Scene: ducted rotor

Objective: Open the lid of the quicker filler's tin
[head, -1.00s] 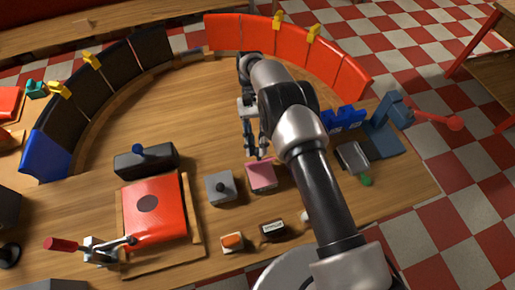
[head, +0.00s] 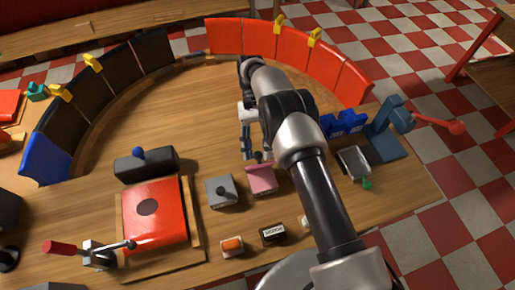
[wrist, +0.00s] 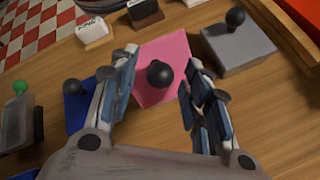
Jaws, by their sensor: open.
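A pink tin (head: 262,185) stands on the wooden table, and in the wrist view its pink lid (wrist: 178,52) carries a black knob (wrist: 160,73). The lid looks tilted up at the far side in the head view, though the gap is not clear. My gripper (head: 256,158) is just behind the pink tin. In the wrist view its fingers (wrist: 158,85) are spread either side of the knob, apart from it. A grey tin (head: 221,191) with a dark knob stands left of the pink one, closed. A blue tin (wrist: 75,105) shows partly behind a finger. Whose tin is whose is not shown.
A red pad (head: 155,218) on a wooden board and a lever clamp (head: 100,252) are at left. An orange-topped block (head: 232,244) and a labelled dark block (head: 272,233) stand in front. A blue lever press (head: 388,130) is at right.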

